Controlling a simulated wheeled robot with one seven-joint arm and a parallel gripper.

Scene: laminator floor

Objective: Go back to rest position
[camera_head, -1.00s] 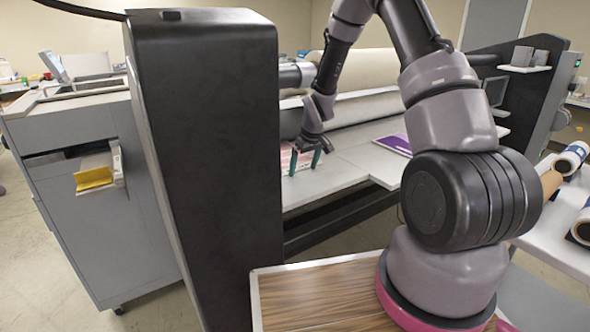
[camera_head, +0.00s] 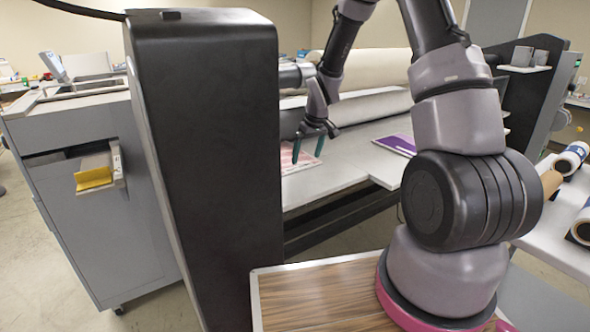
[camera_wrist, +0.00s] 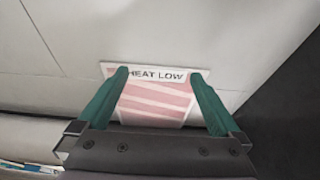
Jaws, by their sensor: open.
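My gripper (camera_head: 308,150) is open, with two green fingers pointing down above the light laminator bed (camera_head: 345,165). In the wrist view its fingers (camera_wrist: 160,95) stand apart with nothing held between them. A pink-and-white sheet labelled "HEAT LOW" (camera_wrist: 158,98) lies flat on the bed below the fingers. In the head view this sheet (camera_head: 288,158) is partly hidden by my gripper and the black column.
A tall black column (camera_head: 210,150) stands left of my gripper. Large rollers (camera_head: 375,105) run behind it. A purple sheet (camera_head: 397,143) lies on the bed to the right. A grey cabinet (camera_head: 85,210) is at left, and rolls (camera_head: 572,155) lie on a table at right.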

